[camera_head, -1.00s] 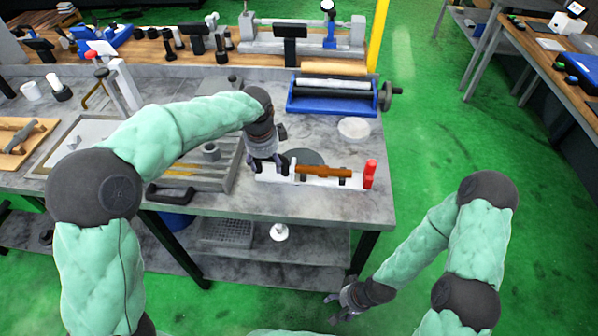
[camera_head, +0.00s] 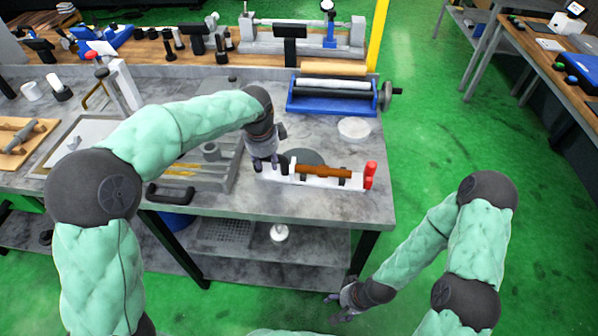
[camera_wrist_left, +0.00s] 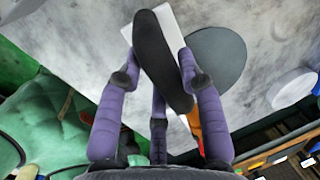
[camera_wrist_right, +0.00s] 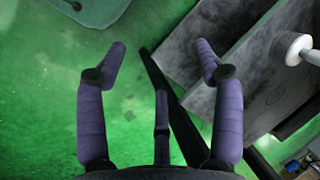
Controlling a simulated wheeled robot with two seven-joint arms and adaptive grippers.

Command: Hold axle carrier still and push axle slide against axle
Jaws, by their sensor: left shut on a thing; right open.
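The axle carrier (camera_head: 352,184) is a long white base near the table's front edge, with a red end piece (camera_head: 369,174) on its right. The brown-orange axle (camera_head: 325,171) lies lengthwise on it; part of it shows in the left wrist view (camera_wrist_left: 194,122). My left gripper (camera_head: 267,166) is at the carrier's left end. In the left wrist view its fingers are shut on a dark elongated piece (camera_wrist_left: 158,60), seemingly the axle slide, over the white carrier. Whether the slide touches the axle is unclear. My right gripper (camera_wrist_right: 160,62) is open and empty, low in front of the table.
A grey disc (camera_head: 306,157) lies behind the carrier, and a white round dish (camera_head: 354,128) further back. A blue roller device (camera_head: 332,107) stands behind them. A grey tray with a black handle (camera_head: 169,193) is to the left.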

